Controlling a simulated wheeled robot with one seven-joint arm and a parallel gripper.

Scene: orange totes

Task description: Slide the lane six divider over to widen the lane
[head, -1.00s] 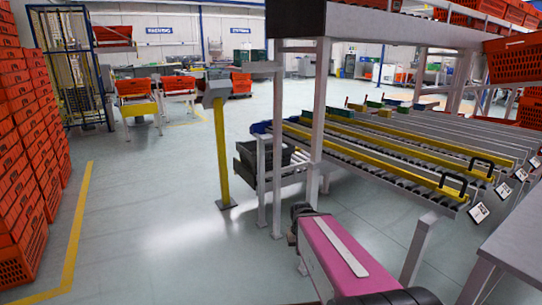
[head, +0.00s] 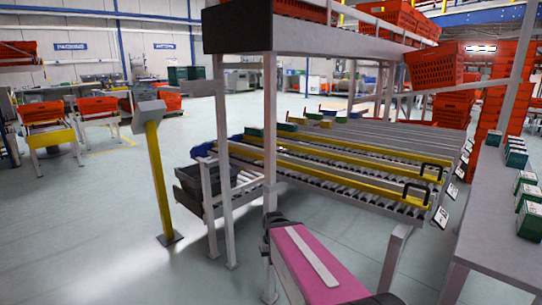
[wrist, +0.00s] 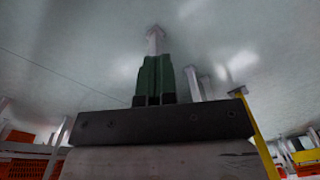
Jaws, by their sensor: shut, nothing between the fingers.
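The flow rack (head: 270,105) with its sloping roller lanes stands ahead in the head view. Long yellow dividers run along its near lanes; one (head: 345,180) is nearest, another (head: 375,160) lies just beyond it. Each has a black handle at its right end: the near handle (head: 417,189) and the far handle (head: 432,166). White tags hang at the lane ends, too small to read, so I cannot tell which divider is lane six's. My gripper (wrist: 157,68) shows in the wrist view with its green fingers shut and empty, above bare floor, touching no divider. The head view does not show it.
A grey bench (head: 480,225) with green-and-white boxes (head: 529,221) is at the right. A yellow post (head: 159,180) stands left of the rack, near a dark bin (head: 190,182). Orange totes (head: 435,68) sit above. Floor at left is open.

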